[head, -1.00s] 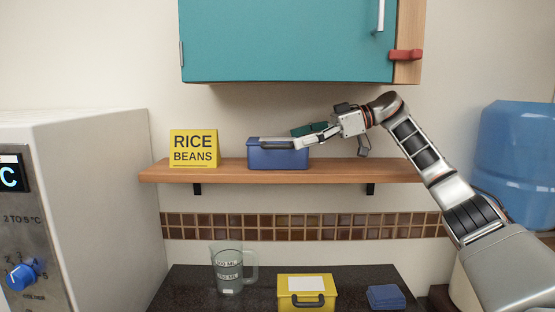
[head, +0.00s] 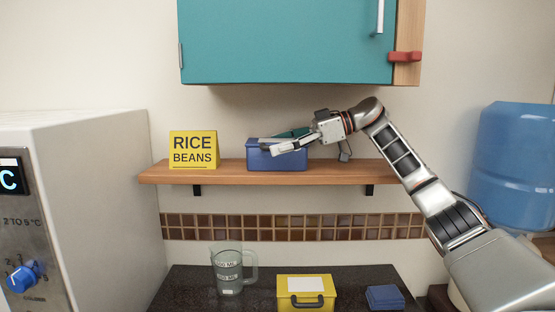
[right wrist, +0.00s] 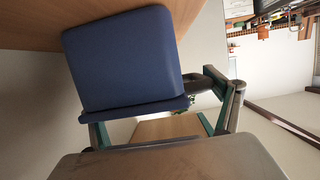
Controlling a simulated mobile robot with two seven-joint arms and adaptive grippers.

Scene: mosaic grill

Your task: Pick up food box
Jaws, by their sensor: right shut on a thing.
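A blue lidded box (head: 262,160) sits on the wooden shelf (head: 330,174), right of the rice and beans packet. My right gripper (head: 277,147) reaches in from the right and is shut on the blue box, with its fingers at the box's upper front. In the right wrist view the same blue box (right wrist: 125,60) fills the upper left, with a finger on either side of its rim; the exact contact is partly hidden. A yellow box (head: 307,288) with a dark handle and white label stands on the counter below. My left gripper is out of view.
A yellow packet (head: 193,149) stands left of the blue box. A teal cabinet (head: 285,40) hangs above the shelf. A measuring jug (head: 228,272) and a small blue block (head: 385,296) are on the dark counter. A white appliance (head: 85,200) stands at left.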

